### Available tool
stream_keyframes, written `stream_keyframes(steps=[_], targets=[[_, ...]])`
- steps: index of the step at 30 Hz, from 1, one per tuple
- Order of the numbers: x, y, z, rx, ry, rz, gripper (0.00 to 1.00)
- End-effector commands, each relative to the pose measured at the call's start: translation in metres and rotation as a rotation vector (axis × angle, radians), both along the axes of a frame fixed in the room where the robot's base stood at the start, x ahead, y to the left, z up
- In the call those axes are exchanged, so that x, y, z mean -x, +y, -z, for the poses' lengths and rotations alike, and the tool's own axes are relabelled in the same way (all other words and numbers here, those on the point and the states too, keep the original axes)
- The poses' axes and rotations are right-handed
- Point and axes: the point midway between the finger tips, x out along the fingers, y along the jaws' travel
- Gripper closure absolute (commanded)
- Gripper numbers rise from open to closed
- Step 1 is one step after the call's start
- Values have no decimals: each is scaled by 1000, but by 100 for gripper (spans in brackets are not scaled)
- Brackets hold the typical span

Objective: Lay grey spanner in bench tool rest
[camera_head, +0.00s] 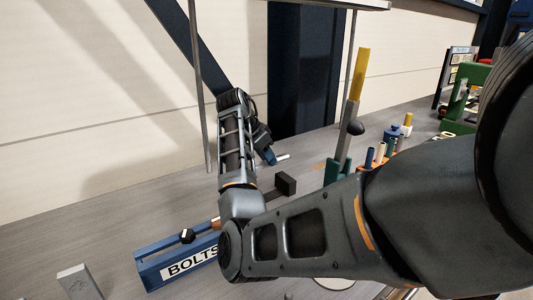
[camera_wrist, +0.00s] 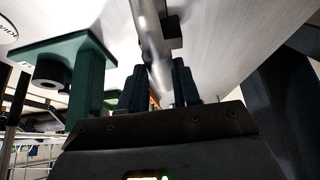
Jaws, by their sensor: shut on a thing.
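In the head view my gripper (camera_head: 268,156) hangs over the bench at centre, and a short pale end of the grey spanner (camera_head: 283,157) shows at its fingertips. In the wrist view the spanner, a shiny grey bar (camera_wrist: 150,40), runs between the two dark fingers of my gripper (camera_wrist: 158,85), which are shut on it. The rest of the spanner is hidden in the head view. A green stand (camera_head: 338,168) is on the bench right of my gripper; I cannot tell whether it is the tool rest. A green bracket (camera_wrist: 70,50) shows at the left of the wrist view.
A yellow-handled grey tool (camera_head: 353,100) stands upright at the green stand. A dark block (camera_head: 285,183) is on the bench below my gripper. A blue BOLTS tray (camera_head: 165,262) is at front left. Several coloured pieces stand at right. The bench's left part is clear.

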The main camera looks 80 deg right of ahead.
Motion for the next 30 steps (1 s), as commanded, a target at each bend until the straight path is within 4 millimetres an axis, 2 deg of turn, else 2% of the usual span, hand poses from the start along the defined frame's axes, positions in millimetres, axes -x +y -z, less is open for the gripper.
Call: stream_keyframes(steps=[9,15,30], targets=[[0,0,31,2,1,1,100],[0,0,45,2,1,-1,100],[0,0,48,2,0,0,100]])
